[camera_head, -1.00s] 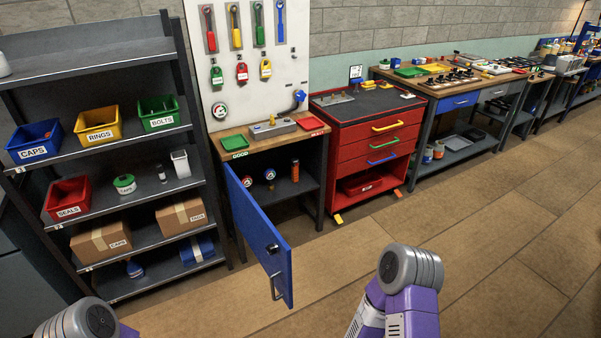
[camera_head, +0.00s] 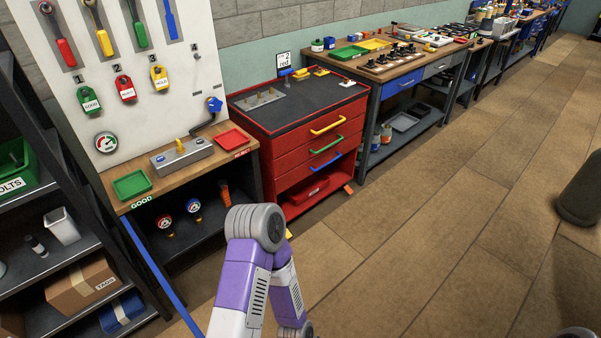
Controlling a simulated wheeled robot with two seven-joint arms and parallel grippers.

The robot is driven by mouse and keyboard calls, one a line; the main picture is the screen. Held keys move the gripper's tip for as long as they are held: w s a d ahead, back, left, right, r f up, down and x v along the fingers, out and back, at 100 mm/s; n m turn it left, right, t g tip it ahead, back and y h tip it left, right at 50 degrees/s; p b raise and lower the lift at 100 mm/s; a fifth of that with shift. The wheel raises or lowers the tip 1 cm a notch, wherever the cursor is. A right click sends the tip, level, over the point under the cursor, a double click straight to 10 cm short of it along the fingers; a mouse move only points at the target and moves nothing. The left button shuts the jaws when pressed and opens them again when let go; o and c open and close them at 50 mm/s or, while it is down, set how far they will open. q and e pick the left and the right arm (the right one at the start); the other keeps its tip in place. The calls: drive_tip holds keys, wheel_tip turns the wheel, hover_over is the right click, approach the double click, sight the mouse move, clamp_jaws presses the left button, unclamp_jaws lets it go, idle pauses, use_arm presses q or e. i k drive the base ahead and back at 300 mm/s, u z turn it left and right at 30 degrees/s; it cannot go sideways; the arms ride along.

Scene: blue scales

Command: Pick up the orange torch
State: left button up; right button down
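The orange torch (camera_head: 225,192) stands upright on the shelf inside the dark cabinet under the wooden bench, near its right side. Its lower part is partly hidden behind my arm or in shadow. Two round gauges (camera_head: 194,208) stand to its left on the same shelf. The blue cabinet door (camera_head: 160,273) is open and is seen nearly edge-on. A purple and white arm of mine shows at the bottom, in front of the cabinet, but neither gripper is in view.
The wooden bench top (camera_head: 200,160) holds a green tray (camera_head: 132,185) and a red tray (camera_head: 232,138). A red drawer cabinet (camera_head: 310,140) stands to its right. A dark shelf unit (camera_head: 85,245) stands at left. A dark rounded object (camera_head: 581,195) is at the far right. The floor between is clear.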

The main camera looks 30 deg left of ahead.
sight(224, 194)
drive_tip(key=i, duration=1.8)
drive_tip(key=u, duration=1.65)
drive_tip(key=i, duration=0.8)
drive_tip(key=u, duration=0.7)
drive_tip(key=i, duration=0.5)
drive_tip(key=u, duration=0.05)
